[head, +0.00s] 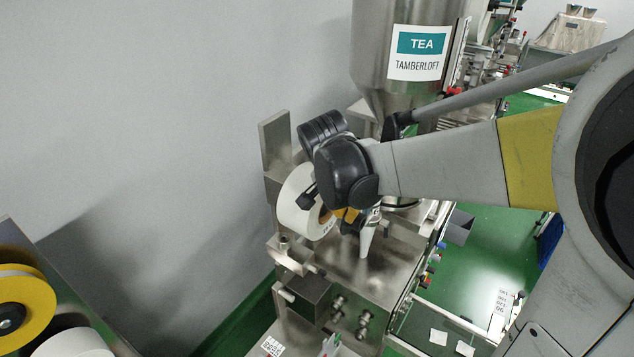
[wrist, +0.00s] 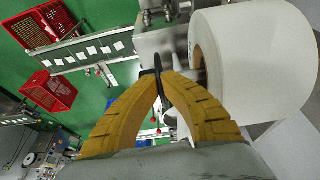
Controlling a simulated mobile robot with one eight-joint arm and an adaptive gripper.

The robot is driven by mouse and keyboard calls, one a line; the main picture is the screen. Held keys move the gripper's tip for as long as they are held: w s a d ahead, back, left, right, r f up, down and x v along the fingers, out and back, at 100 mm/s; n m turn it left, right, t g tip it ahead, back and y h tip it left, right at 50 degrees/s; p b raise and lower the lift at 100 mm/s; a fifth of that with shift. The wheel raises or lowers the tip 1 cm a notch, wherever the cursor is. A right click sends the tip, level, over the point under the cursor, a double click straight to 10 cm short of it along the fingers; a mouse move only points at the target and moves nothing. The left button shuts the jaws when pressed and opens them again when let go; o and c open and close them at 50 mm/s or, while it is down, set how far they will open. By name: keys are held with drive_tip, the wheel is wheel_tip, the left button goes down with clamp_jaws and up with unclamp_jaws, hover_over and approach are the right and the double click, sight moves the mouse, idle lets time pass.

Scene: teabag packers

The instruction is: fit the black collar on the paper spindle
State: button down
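My gripper (wrist: 161,80) has its two yellow fingers closed together at the tips in the wrist view. A thin black piece, the black collar (wrist: 158,64), shows edge-on between the fingertips. The white paper roll (wrist: 268,62) is just to the right of the fingers, apart from the collar. In the head view the paper roll (head: 297,204) is partly behind my wrist, and the orange-yellow fingers (head: 345,215) show just right of its face. I cannot make out the spindle clearly; the roll and my wrist hide it.
The steel machine (head: 375,268) stands below the roll, with knobs and fittings at its front. The tea hopper (head: 375,50) rises behind my arm. A yellow reel (head: 22,300) is at the lower left. Red crates (wrist: 50,92) and a conveyor (wrist: 90,50) show beyond the fingers.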

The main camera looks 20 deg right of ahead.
drive_tip(key=shift+w+a+b, duration=0.2)
drive_tip(key=shift+w+a, duration=0.25)
drive_tip(key=shift+w, duration=0.2)
drive_tip(key=shift+w+a+b, duration=0.2)
drive_tip(key=shift+w+a, duration=0.2)
drive_tip(key=shift+w, duration=0.25)
drive_tip(key=shift+s, duration=0.15)
drive_tip(key=shift+s+d, duration=0.7)
drive_tip(key=shift+s, duration=0.2)
idle(1.5)
drive_tip(key=shift+w+a+b, duration=0.5)
drive_tip(key=shift+w+a, duration=0.2)
drive_tip(key=shift+w, duration=0.3)
idle(0.3)
drive_tip(key=c, duration=1.5)
unclamp_jaws()
drive_tip(key=shift+r, duration=0.1)
drive_tip(key=shift+c, duration=0.2)
